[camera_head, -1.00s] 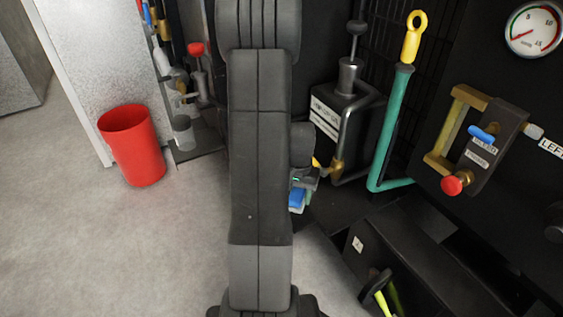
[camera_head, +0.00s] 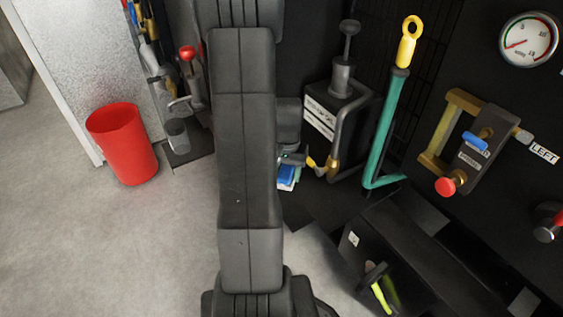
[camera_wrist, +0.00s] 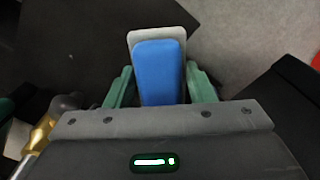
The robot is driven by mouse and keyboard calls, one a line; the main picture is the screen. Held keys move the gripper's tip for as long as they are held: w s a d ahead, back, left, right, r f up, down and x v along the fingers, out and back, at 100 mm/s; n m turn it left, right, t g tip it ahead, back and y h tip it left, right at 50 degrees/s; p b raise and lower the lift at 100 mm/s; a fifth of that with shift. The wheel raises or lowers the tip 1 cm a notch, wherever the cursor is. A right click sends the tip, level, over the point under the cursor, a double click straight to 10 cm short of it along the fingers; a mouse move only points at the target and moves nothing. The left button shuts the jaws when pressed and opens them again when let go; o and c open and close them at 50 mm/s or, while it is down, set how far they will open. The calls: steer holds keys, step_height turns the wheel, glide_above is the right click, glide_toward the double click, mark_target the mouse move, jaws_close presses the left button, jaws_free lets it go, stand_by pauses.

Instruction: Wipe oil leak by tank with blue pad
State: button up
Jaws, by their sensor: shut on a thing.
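My gripper (camera_wrist: 160,88) is shut on the blue pad (camera_wrist: 158,70), which sits between its two green fingers in the wrist view. The pad has a pale backing edge around its far end. In the head view the blue pad (camera_head: 286,175) shows just right of my arm, low in front of the black tank (camera_head: 330,118) with a white label. A dark surface lies beyond the pad at left in the wrist view, with pale floor at right. I cannot make out an oil leak, and whether the pad touches anything is unclear.
A brass-ended pipe (camera_head: 331,166) stands close right of my gripper. A teal lever with a yellow handle (camera_head: 388,120) rises farther right. A black toolbox (camera_head: 385,255) is at lower right. A red bin (camera_head: 122,145) stands on open floor at left.

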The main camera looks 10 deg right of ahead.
steer(key=shift+r+p, duration=0.85)
steer(key=shift+r, duration=0.55)
